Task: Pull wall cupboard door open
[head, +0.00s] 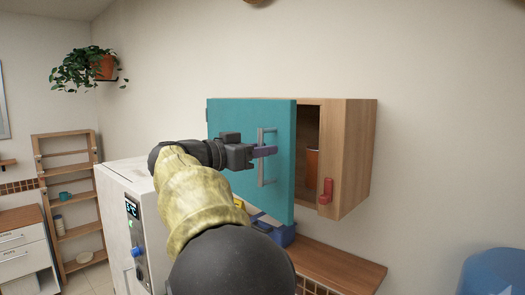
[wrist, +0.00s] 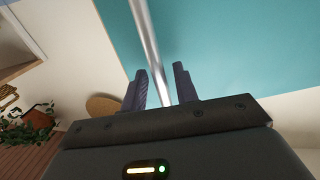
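The teal wall cupboard door (head: 227,130) stands part open. Its right edge is swung out from the wooden cupboard (head: 352,150), and a strip of the inside shows. A grey vertical bar handle (head: 263,177) is on the door's front; it also shows in the wrist view (wrist: 146,30). My gripper (head: 266,152) is at the middle of the handle. In the wrist view the fingers of my gripper (wrist: 162,88) are apart, one on each side of the bar, with a narrow gap visible. The hinge side is at the door's left.
A white appliance (head: 122,185) with a display stands left of my arm. A red object (head: 326,190) is at the cupboard's lower front edge. A wooden counter (head: 335,268) and blue item (head: 284,236) lie below. A plant (head: 88,68) hangs at left.

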